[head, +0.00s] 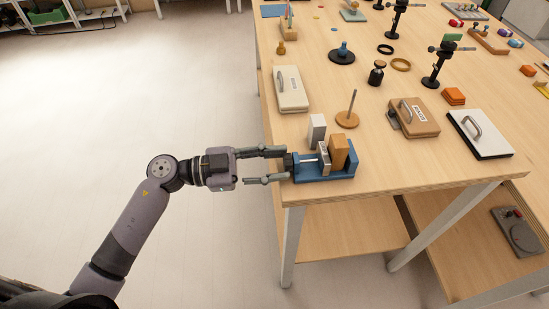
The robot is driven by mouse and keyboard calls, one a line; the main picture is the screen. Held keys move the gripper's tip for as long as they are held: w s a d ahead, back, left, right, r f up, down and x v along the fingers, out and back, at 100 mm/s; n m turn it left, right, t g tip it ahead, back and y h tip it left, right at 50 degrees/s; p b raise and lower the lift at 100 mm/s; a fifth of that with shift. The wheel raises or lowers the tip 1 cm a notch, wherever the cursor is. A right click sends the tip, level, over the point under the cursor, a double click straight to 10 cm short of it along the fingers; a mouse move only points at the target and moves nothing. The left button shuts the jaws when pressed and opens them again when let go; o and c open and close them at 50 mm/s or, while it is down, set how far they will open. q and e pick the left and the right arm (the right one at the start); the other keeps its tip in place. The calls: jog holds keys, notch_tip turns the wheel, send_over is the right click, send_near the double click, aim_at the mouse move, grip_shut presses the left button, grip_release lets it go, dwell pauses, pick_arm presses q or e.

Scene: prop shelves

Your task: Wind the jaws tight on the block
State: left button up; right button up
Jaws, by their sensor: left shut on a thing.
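A blue vise (325,176) sits at the near left corner of the wooden table. A tan wooden block (339,150) stands upright in it, between the silver sliding jaw (323,158) and the blue fixed end. I cannot tell whether the silver jaw touches the block. A steel screw runs left from the jaw to a dark knob (289,163) at the table edge. My left gripper (284,165) reaches in from the left, level, with one finger on each side of the knob, shut on it. My right gripper is not in view.
A light grey block (317,130) stands just behind the vise. A wooden disc with a peg (347,119), a cream handled box (290,90) and a brown handled box (414,118) are farther back. The floor left of the table is clear.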

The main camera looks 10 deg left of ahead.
pick_arm(q)
jog(key=m, duration=0.3)
dwell(0.4)
jog(key=o, duration=1.1)
jog(key=shift+o, duration=0.2)
notch_tip(320, 180, up, 10)
